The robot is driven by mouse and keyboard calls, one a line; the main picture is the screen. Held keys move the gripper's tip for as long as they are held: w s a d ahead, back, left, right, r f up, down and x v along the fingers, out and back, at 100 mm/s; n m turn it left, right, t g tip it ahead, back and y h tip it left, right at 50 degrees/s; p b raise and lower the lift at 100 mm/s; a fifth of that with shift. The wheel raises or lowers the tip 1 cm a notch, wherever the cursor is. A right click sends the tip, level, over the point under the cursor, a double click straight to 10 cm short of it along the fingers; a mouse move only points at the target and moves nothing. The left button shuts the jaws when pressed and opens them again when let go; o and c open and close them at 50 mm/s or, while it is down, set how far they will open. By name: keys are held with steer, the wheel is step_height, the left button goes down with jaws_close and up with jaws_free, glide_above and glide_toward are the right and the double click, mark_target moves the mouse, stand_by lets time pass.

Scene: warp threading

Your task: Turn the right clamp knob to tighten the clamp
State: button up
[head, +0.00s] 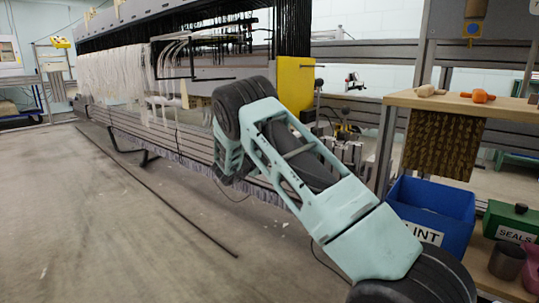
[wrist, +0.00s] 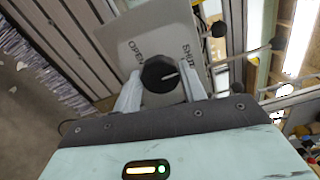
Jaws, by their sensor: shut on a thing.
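In the head view my arm reaches toward the right end of the loom (head: 180,140). My gripper and the knob are hidden there behind the arm.
A yellow panel (head: 296,85) stands on the loom just behind my arm. A blue bin (head: 432,205) is at the right, under a wooden shelf (head: 460,103) with small tools. A green SEALS box (head: 510,220) sits beside it. The floor (head: 130,235) at left is mostly clear.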

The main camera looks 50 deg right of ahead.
steer(key=o, duration=1)
steer(key=shift+c, duration=0.2)
steer(key=s+a+p, duration=0.1)
steer(key=a+p, duration=0.6)
steer(key=a, duration=1)
steer(key=shift+s+a, duration=0.15)
steer(key=shift+a, duration=0.05)
